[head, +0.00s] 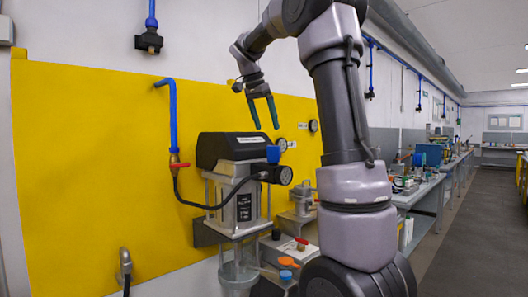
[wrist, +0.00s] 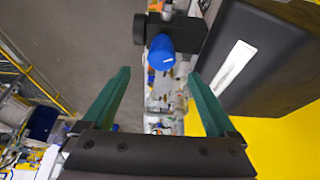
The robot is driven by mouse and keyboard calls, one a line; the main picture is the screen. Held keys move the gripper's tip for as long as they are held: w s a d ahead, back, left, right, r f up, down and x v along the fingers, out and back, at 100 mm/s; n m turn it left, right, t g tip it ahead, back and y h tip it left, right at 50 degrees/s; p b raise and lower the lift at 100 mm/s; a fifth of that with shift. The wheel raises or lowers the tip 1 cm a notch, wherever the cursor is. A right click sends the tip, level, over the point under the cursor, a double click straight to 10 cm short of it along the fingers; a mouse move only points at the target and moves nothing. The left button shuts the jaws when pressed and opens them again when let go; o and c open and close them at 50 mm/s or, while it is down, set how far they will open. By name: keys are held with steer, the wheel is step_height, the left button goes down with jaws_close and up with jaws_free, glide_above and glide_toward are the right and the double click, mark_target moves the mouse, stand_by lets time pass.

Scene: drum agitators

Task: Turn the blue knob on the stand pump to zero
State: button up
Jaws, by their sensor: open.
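The stand pump (head: 236,150) has a black top housing over a clear-sided body and stands against the yellow panel. In the wrist view the blue knob (wrist: 161,52) lies ahead, between and beyond the two green fingertips (wrist: 160,77). The black housing (wrist: 262,60) with a white label fills the right of that view. Any marking on the knob cannot be read.
A blue pipe with a red valve (head: 178,165) and a black hose run left of the pump. A low bench with orange and blue caps (head: 287,262) lies below.

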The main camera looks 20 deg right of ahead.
mark_target(273, 150)
steer(key=x, duration=1)
steer(key=shift+w+d+f, duration=0.1)
steer(key=shift+w+f, duration=0.15)
steer(key=shift+f, duration=0.1)
steer(key=c, duration=1.3)
